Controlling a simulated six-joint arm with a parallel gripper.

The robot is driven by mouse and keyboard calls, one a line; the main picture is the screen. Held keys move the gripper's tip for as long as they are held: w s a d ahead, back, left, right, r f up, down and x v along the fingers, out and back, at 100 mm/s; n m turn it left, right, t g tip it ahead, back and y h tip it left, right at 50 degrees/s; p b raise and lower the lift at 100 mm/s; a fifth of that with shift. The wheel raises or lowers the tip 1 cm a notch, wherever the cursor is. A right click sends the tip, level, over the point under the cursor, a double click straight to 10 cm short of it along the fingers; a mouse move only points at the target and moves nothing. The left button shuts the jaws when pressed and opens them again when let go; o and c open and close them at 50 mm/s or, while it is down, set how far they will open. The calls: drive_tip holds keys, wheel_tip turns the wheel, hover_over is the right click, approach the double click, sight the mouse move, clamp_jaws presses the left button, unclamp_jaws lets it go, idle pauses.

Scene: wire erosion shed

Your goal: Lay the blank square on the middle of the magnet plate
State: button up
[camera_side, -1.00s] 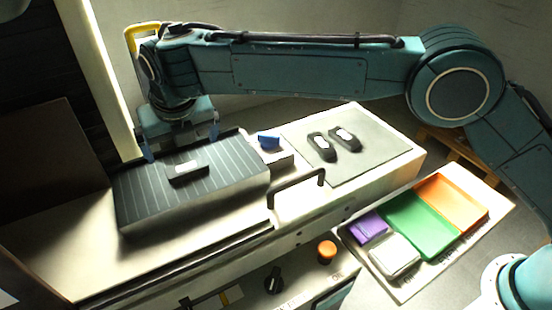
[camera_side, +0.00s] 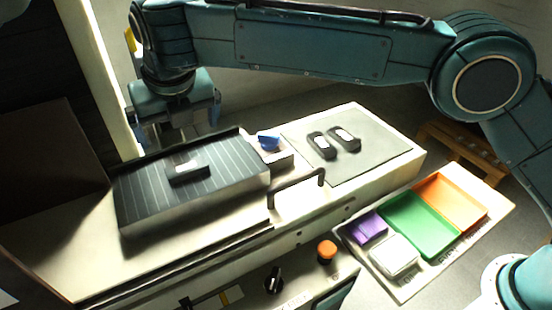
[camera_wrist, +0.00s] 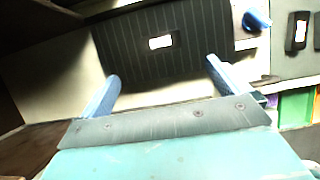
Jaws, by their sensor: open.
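A dark blank with a white label (camera_side: 189,172) lies flat on the dark, ribbed magnet plate (camera_side: 145,207), near its middle and roughly in line with its edges. In the wrist view the label of the blank (camera_wrist: 161,42) stands out while its dark body blends into the plate (camera_wrist: 118,42). My gripper (camera_side: 178,128) is above the far edge of the plate, apart from the blank. In the wrist view its two blue fingers (camera_wrist: 162,70) are wide apart with nothing between them.
Two similar dark pieces (camera_side: 321,146) (camera_side: 344,139) lie on a grey mat (camera_side: 375,160) at right. A blue item (camera_side: 268,141) sits on a pale block beside the plate. A handle (camera_side: 297,183) rises in front. A board with coloured trays (camera_side: 420,222) is at lower right.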

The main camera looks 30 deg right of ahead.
drive_tip(key=d+r+m, duration=0.4)
drive_tip(key=d, duration=0.3)
drive_tip(key=d+r+m, duration=0.4)
drive_tip(key=d+r, duration=0.1)
drive_tip(key=d, duration=0.3)
drive_tip(key=s+d+r+m, duration=0.2)
drive_tip(key=s+d+m, duration=0.25)
drive_tip(key=d, duration=0.25)
drive_tip(key=s+d+r+m, duration=0.2)
drive_tip(key=s+d+m, duration=0.25)
drive_tip(key=d, duration=0.25)
drive_tip(key=s+d+f+m, duration=0.3)
drive_tip(key=s+d+m, duration=0.1)
drive_tip(key=s+m, duration=0.2)
drive_tip(key=s+d+f+m, duration=0.3)
drive_tip(key=s+m, duration=0.3)
drive_tip(key=s, duration=0.3)
drive_tip(key=s+d+f+m+t, duration=0.1)
drive_tip(key=s+d+f+m, duration=0.2)
drive_tip(key=s+d+m, duration=0.2)
drive_tip(key=s+m, duration=0.2)
drive_tip(key=s, duration=0.1)
drive_tip(key=shift+s, duration=0.25)
